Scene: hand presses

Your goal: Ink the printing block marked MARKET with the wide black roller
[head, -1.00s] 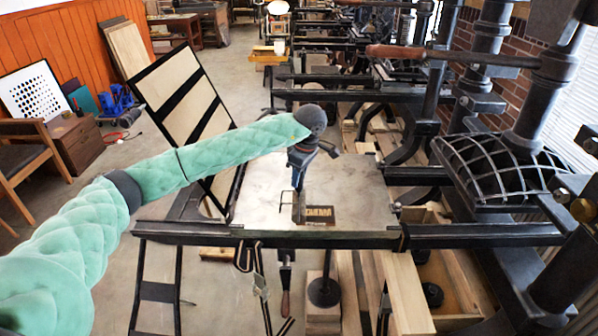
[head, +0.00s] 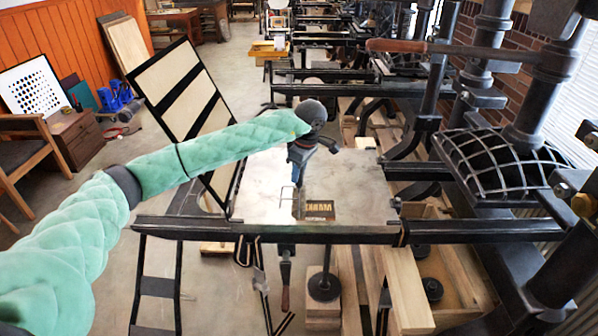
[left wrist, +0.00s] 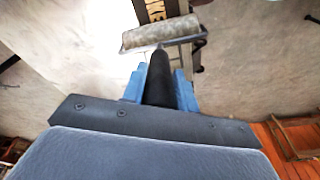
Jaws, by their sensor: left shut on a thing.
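My left gripper (head: 297,180) reaches over the flat metal press bed and points down. In the left wrist view its blue fingers (left wrist: 160,90) are shut on the black handle (left wrist: 158,78) of the roller. The wide roller's drum (left wrist: 160,33) looks pale grey there and lies across the block (left wrist: 184,52), hiding some letters; I cannot tell whether it touches. In the head view the dark block with tan raised letters (head: 320,205) lies on the bed, just right of the gripper. My right gripper is not in view.
The press bed (head: 360,180) is mostly bare around the block. A dark rail (head: 200,229) runs along its near edge. A hinged frame with pale panels (head: 180,90) stands at the left. The black gridded press part (head: 505,165) is at the right.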

